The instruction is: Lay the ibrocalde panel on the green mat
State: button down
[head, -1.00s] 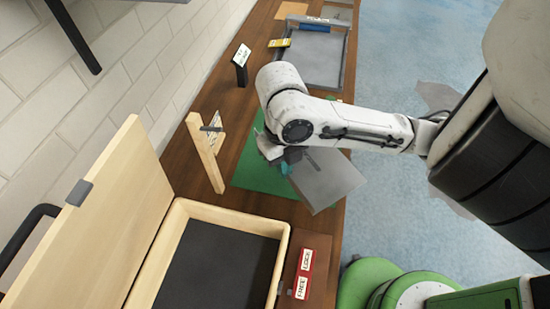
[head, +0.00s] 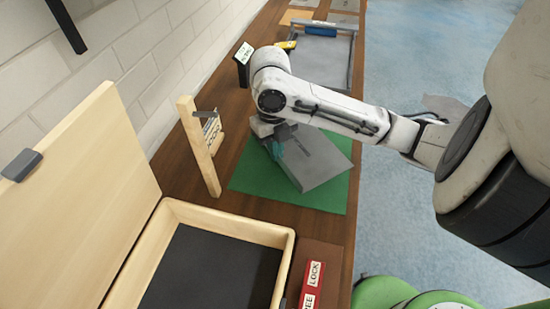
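A flat grey panel (head: 325,167) is at my gripper (head: 281,150) in the head view; I take it to be the ibrocalde panel, though no name is readable on it. My gripper, with teal at the fingers, appears shut on the panel's left part, and my arm hides some of both. The panel is over the green mat (head: 250,178), turned at an angle to it. Green shows on several sides of the panel. I cannot tell whether its underside touches the mat.
An open wooden box (head: 280,236) with a dark inside stands at the front. A wooden post (head: 198,146) with a hanging tag is left of the mat. A grey tray (head: 322,58) is at the back.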

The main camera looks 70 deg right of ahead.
jog(key=shift+w+d+f, duration=0.2)
jog(key=shift+d+f, duration=0.15)
jog(key=shift+f, duration=1.7)
jog(key=shift+f, duration=0.1)
jog(key=c, duration=1.8)
grip_release()
jog(key=shift+f, duration=0.1)
jog(key=o, duration=0.4)
jog(key=shift+o, duration=0.2)
notch_tip(320, 180, up, 12)
jog(key=w+p, duration=0.1)
jog(key=shift+d+r, duration=0.2)
jog(key=shift+d, duration=0.15)
